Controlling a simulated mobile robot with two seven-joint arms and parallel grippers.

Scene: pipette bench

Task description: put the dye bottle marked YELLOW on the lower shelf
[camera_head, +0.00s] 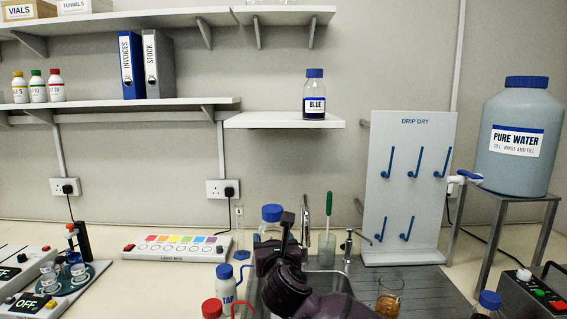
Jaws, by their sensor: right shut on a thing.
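My right gripper (280,240) is in front of the sink, seen from behind, and is shut. A clear bottle with a blue cap (272,213) stands upright at its fingers and appears to be what it holds; its label is hidden. No word YELLOW can be read on any bottle. The short lower shelf (245,120) on the wall carries one upright bottle marked BLUE (314,97) near its middle right. My left gripper is not in view.
The short shelf has bare room left of the BLUE bottle. A faucet (304,215), a green-handled brush (328,215) and a drip-dry board (400,240) are at the right.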

